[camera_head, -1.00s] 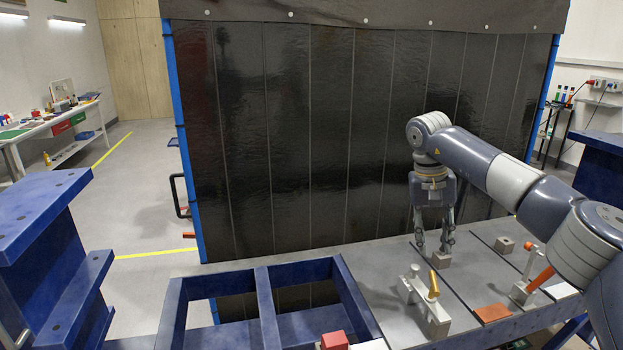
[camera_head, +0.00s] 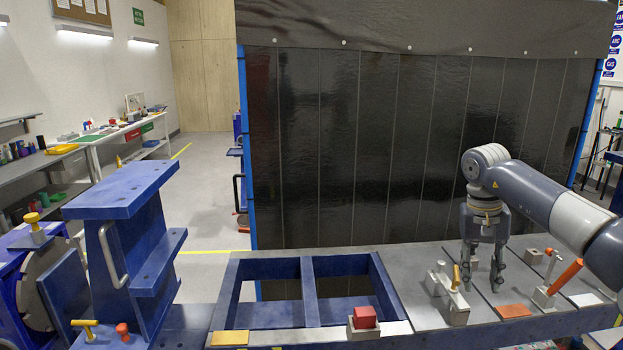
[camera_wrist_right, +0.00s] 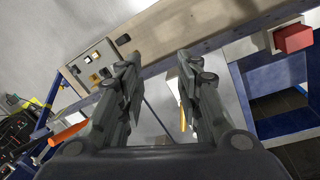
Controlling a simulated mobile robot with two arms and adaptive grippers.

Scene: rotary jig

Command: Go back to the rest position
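My right gripper (camera_head: 482,284) hangs pointing down over the grey fixture table (camera_head: 425,262) on the right. Its two fingers are apart, with nothing held between them. In the right wrist view the gripper (camera_wrist_right: 158,62) also shows open and empty. A grey clamp with a brass handle (camera_head: 456,278) stands to the left of the gripper. My left arm and gripper are not in view.
A red block (camera_head: 365,317) sits at the front by the open blue frame (camera_head: 307,285). A dark curtain (camera_head: 400,150) stands behind. A blue stand (camera_head: 125,200) is at left.

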